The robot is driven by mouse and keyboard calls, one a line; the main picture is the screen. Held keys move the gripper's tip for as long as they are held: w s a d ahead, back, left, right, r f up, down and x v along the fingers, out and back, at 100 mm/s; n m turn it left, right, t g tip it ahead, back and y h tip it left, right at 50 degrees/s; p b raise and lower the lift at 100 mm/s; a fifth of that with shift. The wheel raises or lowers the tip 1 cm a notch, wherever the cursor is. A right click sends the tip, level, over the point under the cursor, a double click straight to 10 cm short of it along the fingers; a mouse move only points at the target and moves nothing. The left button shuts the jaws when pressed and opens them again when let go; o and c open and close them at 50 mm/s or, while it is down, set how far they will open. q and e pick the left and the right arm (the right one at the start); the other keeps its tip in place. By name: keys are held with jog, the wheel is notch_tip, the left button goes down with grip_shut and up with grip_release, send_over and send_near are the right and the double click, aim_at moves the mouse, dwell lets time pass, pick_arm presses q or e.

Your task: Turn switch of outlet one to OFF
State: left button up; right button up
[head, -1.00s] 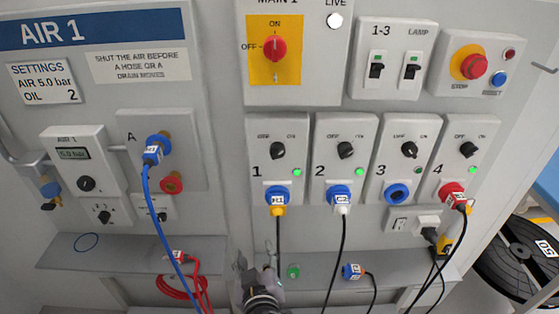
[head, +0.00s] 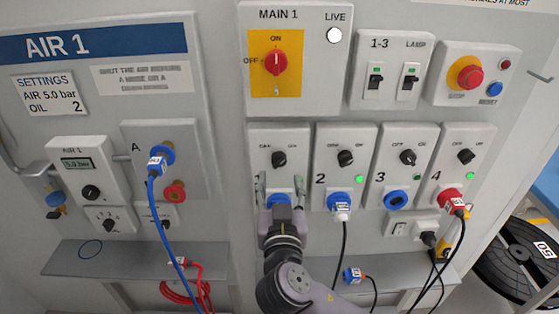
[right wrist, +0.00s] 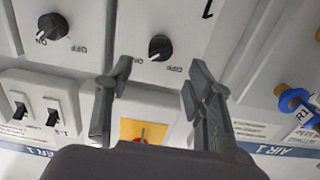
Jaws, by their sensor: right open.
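The outlet one switch is a black rotary knob (head: 279,159) on a pale grey panel; it also shows in the right wrist view (right wrist: 160,47). Its white mark appears to lean to the ON side. My right gripper (head: 281,185) is open and empty in front of the outlet one panel, just below the knob in the head view. Its two fingers (right wrist: 157,95) point at the panel on either side of the knob's lower part, apart from it as far as I can tell. My left gripper is not in view.
Outlet two's knob (head: 346,158) is close on the right, with a lit green lamp and a plugged cable. Outlets three (head: 408,157) and four (head: 466,156) follow. The red main switch (head: 276,63) is above. A blue air hose (head: 158,205) hangs left; a shelf (head: 110,262) juts out below.

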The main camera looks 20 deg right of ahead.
aim_at(279, 165)
jog(key=p+x, duration=0.1)
jog(key=x, duration=0.5)
jog(key=shift+w, duration=0.3)
jog(key=c, duration=1.2)
jog(key=shift+o, duration=0.2)
